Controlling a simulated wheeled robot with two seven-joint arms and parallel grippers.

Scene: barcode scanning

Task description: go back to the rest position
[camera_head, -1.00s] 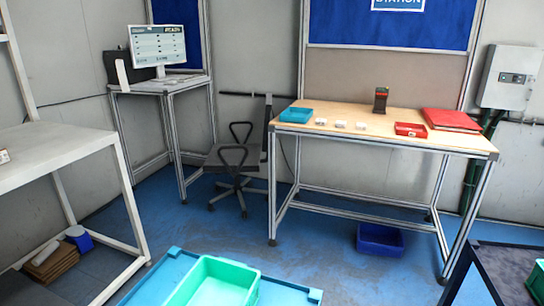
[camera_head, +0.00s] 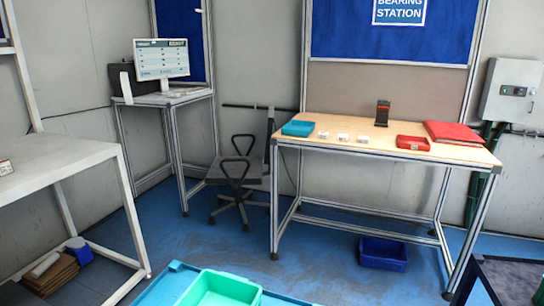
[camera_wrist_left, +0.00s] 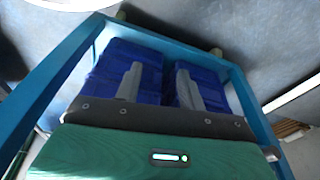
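My left gripper (camera_wrist_left: 160,72) shows only in the left wrist view. Its two grey fingers are apart with nothing seen between them, above blue bins (camera_wrist_left: 118,65) inside a blue frame (camera_wrist_left: 60,62). Neither gripper shows in the head view, and my right gripper is in no view. On the wooden-topped table (camera_head: 455,150) stand a dark upright device (camera_head: 382,113), probably the scanner, a teal box (camera_head: 298,128), several small white items (camera_head: 343,137) and a red tray (camera_head: 412,142). A red flat stack (camera_head: 458,132) lies at its right end.
A green bin (camera_head: 222,288) sits on a blue surface (camera_head: 172,270) close in front. A white table (camera_head: 60,160) stands at left, a black chair (camera_head: 236,172) and monitor desk (camera_head: 165,97) behind. A dark surface (camera_head: 505,275) is at lower right. Blue floor (camera_head: 215,235) lies clear between.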

